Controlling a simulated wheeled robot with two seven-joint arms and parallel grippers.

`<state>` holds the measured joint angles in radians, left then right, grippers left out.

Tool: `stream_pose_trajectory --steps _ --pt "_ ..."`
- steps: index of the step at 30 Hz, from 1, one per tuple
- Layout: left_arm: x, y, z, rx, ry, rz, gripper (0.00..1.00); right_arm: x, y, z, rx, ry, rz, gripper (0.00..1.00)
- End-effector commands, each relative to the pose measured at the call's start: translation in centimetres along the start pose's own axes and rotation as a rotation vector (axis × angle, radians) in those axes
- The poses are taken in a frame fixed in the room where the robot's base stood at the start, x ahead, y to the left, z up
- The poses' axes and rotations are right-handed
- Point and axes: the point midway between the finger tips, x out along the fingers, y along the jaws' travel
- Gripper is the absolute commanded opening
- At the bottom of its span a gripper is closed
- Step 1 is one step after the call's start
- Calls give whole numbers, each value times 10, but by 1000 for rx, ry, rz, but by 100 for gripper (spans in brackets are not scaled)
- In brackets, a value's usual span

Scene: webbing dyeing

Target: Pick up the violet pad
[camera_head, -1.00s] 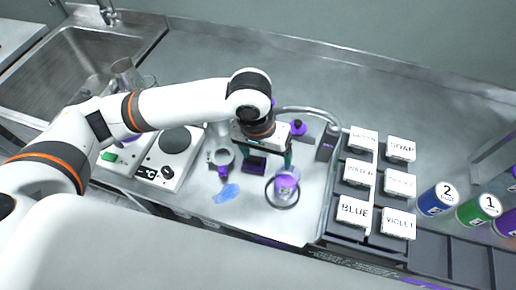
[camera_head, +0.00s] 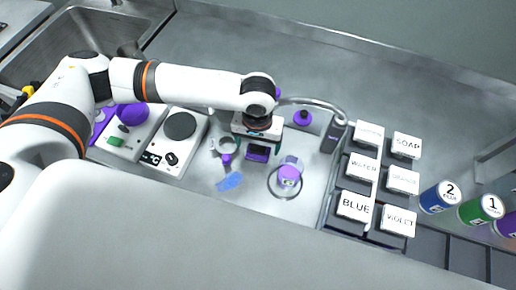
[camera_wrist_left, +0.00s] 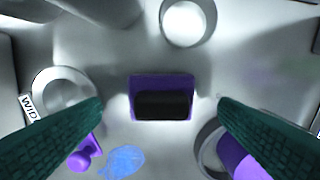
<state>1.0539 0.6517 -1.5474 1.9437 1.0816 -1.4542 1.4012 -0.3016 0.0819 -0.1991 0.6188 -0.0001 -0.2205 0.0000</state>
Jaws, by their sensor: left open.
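The violet pad (camera_head: 257,153), a small purple block with a dark top, lies on the metal counter below my left gripper. It also shows in the left wrist view (camera_wrist_left: 161,82), centred between the two fingers. My left gripper (camera_head: 257,146) is open and empty, with its green fingers spread to either side of the pad and apart from it. In the wrist view the fingertips (camera_wrist_left: 160,104) show clear gaps to the pad's sides. The gripper body partly hides the pad in the head view. My right gripper is not in view.
A purple-filled cup (camera_head: 289,175) in a ring stands right of the pad. A blue patch (camera_head: 230,181) and a small purple stamp-like piece (camera_head: 226,159) lie left. A hotplate scale (camera_head: 181,125) stands further left, labelled blocks (camera_head: 354,206) right. A faucet arches behind.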

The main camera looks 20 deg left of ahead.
Motion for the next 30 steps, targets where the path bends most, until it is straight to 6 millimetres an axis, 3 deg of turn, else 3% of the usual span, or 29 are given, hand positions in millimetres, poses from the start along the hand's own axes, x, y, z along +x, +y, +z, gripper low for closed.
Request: stream_pose_trajectory --steps 6,14,23,30 --pt "25 -1 0 1 -1 1 84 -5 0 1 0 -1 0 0" --pt "28 -1 0 2 -2 0 84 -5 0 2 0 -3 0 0" --pt "28 -1 0 2 -2 0 35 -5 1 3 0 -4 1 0" --pt "27 -1 0 2 -2 0 35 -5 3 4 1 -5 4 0"
